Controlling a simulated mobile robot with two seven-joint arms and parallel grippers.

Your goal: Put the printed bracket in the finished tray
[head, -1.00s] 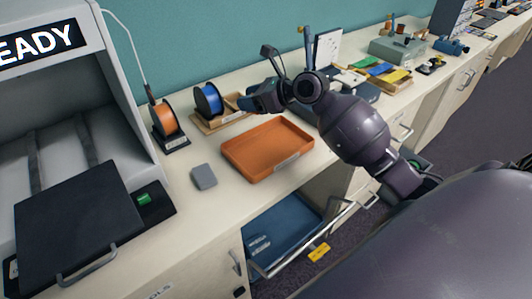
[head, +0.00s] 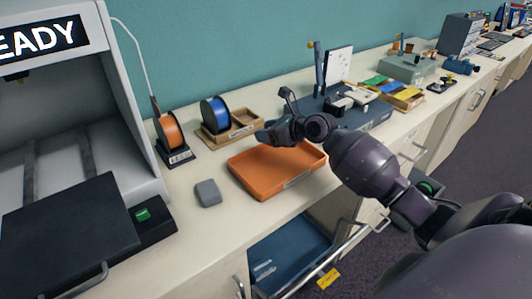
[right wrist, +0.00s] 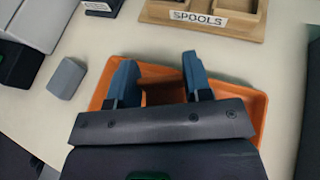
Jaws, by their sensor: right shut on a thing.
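An orange tray (head: 262,193) with a pale, unreadable label on its front lies on the counter. My right gripper (head: 262,136) is above the tray's back left part in the head view. In the right wrist view its two blue fingers (right wrist: 160,78) point over the orange tray (right wrist: 257,105). They are shut on a brownish-orange piece (right wrist: 163,92), which seems to be the printed bracket. Its outline is hard to tell from the tray behind it, and it is hidden in the head view. My left gripper is not in view.
A grey block (head: 208,193) lies left of the tray. An orange spool (head: 171,131) and a blue spool (head: 215,113) stand behind. A printer (head: 75,215) is at left. An open drawer (head: 290,250) juts out below the counter. More trays and tools stand farther right.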

